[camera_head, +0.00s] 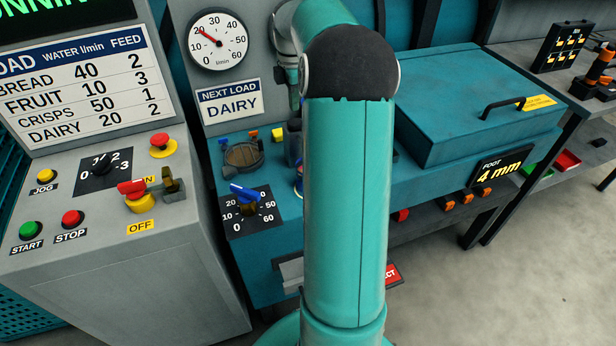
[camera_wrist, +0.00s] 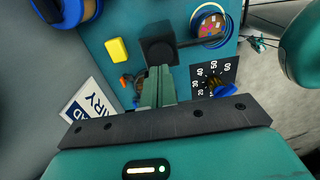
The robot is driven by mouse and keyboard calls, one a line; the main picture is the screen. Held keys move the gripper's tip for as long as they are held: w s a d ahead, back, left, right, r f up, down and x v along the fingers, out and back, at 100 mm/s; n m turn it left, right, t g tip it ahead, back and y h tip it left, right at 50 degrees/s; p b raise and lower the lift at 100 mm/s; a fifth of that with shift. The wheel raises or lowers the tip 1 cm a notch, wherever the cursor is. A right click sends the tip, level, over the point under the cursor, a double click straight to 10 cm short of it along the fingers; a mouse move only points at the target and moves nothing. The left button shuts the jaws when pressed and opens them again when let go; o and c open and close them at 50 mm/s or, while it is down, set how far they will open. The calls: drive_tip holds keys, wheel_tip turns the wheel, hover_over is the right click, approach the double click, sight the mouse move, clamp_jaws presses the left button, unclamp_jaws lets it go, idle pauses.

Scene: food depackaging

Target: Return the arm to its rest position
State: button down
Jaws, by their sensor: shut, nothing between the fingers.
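My teal arm (camera_head: 345,200) stands upright across the middle of the head view and hides my gripper there. In the wrist view my gripper (camera_wrist: 158,72) is shut and empty. Its fingertips are close to a dark block with a rod (camera_wrist: 158,48) on the teal panel; I cannot tell whether they touch. The blue flow knob (camera_wrist: 222,88) on its numbered dial is right of the fingers. In the head view the same blue knob (camera_head: 246,193) is left of my arm.
A control console (camera_head: 95,240) with buttons and a red-handled switch (camera_head: 132,187) stands at left. A round gauge (camera_head: 218,41) reads about 20 above a dairy sign (camera_head: 232,102). A teal lidded box (camera_head: 470,95) is right of my arm. Open floor (camera_head: 530,260) lies at lower right.

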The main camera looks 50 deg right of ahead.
drive_tip(key=shift+r, duration=0.5)
drive_tip(key=shift+a+r, duration=0.15)
drive_tip(key=shift+a, duration=0.2)
drive_tip(key=s+a+r+m+t+h, duration=0.1)
drive_tip(key=s+a+r+m, duration=0.2)
drive_tip(key=a, duration=0.8)
drive_tip(key=a+r+m+t+h, duration=0.15)
drive_tip(key=a+r, duration=0.25)
drive_tip(key=a, duration=0.8)
drive_tip(key=s+a+f+m+t+y, duration=0.2)
drive_tip(key=s+a+m, duration=0.5)
drive_tip(key=s+a, duration=0.8)
drive_tip(key=shift+a+f+m+t, duration=0.35)
drive_tip(key=shift+f+t, duration=0.2)
drive_tip(key=shift+f, duration=0.2)
